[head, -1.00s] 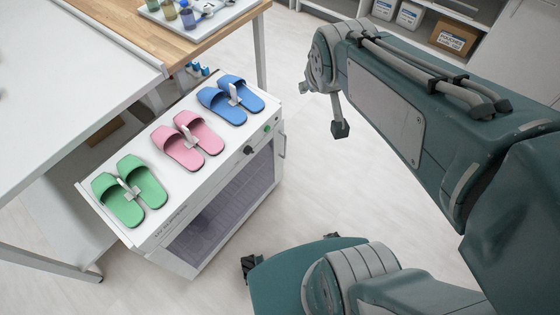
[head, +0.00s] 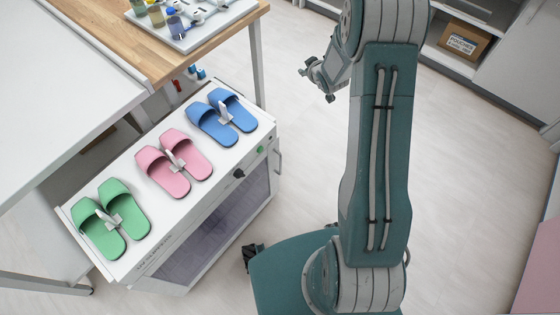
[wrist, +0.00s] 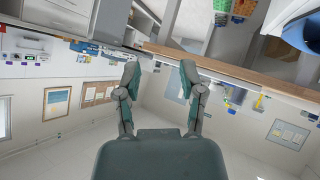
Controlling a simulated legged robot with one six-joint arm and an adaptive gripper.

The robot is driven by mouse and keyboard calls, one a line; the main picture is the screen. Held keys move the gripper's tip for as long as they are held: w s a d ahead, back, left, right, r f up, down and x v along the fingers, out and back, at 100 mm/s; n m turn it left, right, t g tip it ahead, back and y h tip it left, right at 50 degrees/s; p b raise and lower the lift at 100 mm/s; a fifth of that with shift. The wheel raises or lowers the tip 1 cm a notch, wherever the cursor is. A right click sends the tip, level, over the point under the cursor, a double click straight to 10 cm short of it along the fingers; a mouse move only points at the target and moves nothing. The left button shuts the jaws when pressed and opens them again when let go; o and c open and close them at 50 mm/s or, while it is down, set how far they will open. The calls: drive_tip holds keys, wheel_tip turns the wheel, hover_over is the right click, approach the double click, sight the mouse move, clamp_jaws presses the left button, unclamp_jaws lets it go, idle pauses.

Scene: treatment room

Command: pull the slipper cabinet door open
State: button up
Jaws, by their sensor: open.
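The slipper cabinet (head: 130,254) is a white, low box at the left of the head view. Its front door (head: 215,225) has a dark see-through panel and looks closed. A slim vertical handle (head: 279,160) stands at the door's right edge. My gripper (head: 328,92) is up and to the right of the handle, apart from it, in free air. In the wrist view my gripper (wrist: 160,75) has its two fingers spread, with nothing between them.
Green (head: 111,220), pink (head: 174,163) and blue slippers (head: 221,117) lie on the cabinet top. A wood-topped table (head: 125,35) with a tray (head: 205,32) stands behind it. The floor (head: 300,190) right of the cabinet is clear. A shelf with a labelled box (head: 462,40) is at the back.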

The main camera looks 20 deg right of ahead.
drive_tip(key=s+f+n+t+y, duration=0.1)
drive_tip(key=s+f+t+y, duration=0.2)
drive_tip(key=f, duration=1.8)
drive_tip(key=s+a+f+m+t+y, duration=0.15)
drive_tip(key=s+a+f, duration=0.25)
drive_tip(key=s+f, duration=0.45)
drive_tip(key=s+a+f+n+t+y, duration=0.1)
drive_tip(key=s+a+f+y, duration=0.2)
drive_tip(key=s+f, duration=0.55)
drive_tip(key=shift+m, duration=0.25)
drive_tip(key=x, duration=1)
drive_tip(key=shift+a+r, duration=0.2)
drive_tip(key=shift+a, duration=0.05)
clamp_jaws()
